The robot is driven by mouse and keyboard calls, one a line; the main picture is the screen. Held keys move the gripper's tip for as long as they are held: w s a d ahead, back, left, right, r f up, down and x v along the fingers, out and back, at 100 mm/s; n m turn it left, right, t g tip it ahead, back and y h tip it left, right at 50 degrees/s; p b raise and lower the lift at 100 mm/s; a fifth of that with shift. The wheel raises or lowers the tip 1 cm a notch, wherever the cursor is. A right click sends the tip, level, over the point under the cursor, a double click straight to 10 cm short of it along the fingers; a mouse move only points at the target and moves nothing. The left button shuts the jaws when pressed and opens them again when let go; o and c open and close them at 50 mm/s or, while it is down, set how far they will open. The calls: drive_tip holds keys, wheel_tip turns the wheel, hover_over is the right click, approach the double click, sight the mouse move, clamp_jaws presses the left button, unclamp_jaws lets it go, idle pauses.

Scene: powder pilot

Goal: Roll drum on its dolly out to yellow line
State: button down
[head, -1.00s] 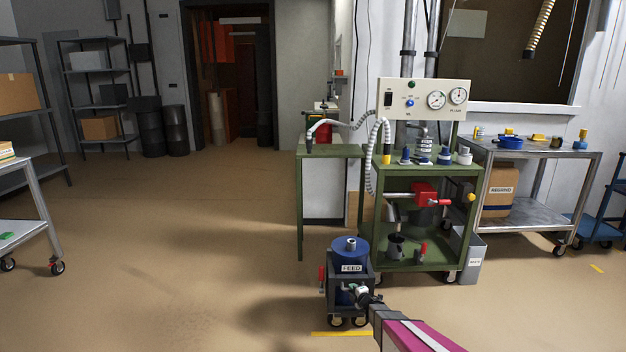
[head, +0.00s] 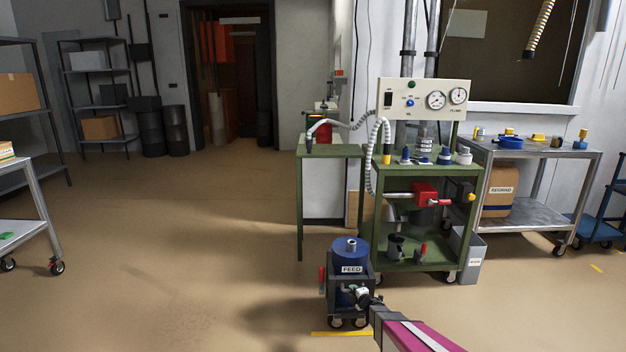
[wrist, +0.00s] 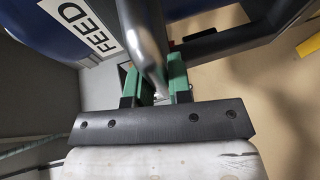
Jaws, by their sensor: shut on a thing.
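The blue drum (head: 350,254), labelled FEED, sits upright in its dark wheeled dolly (head: 350,300) in front of the green cart. The yellow line (head: 341,334) is on the floor at the dolly's near wheels; the exact gap is hard to judge. My gripper (head: 361,296) reaches the dolly's near side from the lower right. In the wrist view my gripper (wrist: 158,88) has its green-padded fingers shut on a grey bar, the dolly's handle (wrist: 146,40). The blue drum (wrist: 40,25) and its label show behind it. The yellow line (wrist: 308,45) shows at the right edge.
The green cart (head: 420,266) with gauges and hoses stands just behind the dolly. A grey bin (head: 468,258) is beside it. A steel table (head: 530,215) stands at right, a rolling table (head: 38,200) at left.

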drive_tip(key=shift+s, duration=0.55)
idle(0.4)
drive_tip(key=c, duration=1.1)
unclamp_jaws()
drive_tip(key=shift+s+d, duration=0.1)
drive_tip(key=v, duration=0.6)
drive_tip(key=shift+s+d+r, duration=0.1)
drive_tip(key=shift+s+r, duration=0.05)
drive_tip(key=shift+s, duration=0.15)
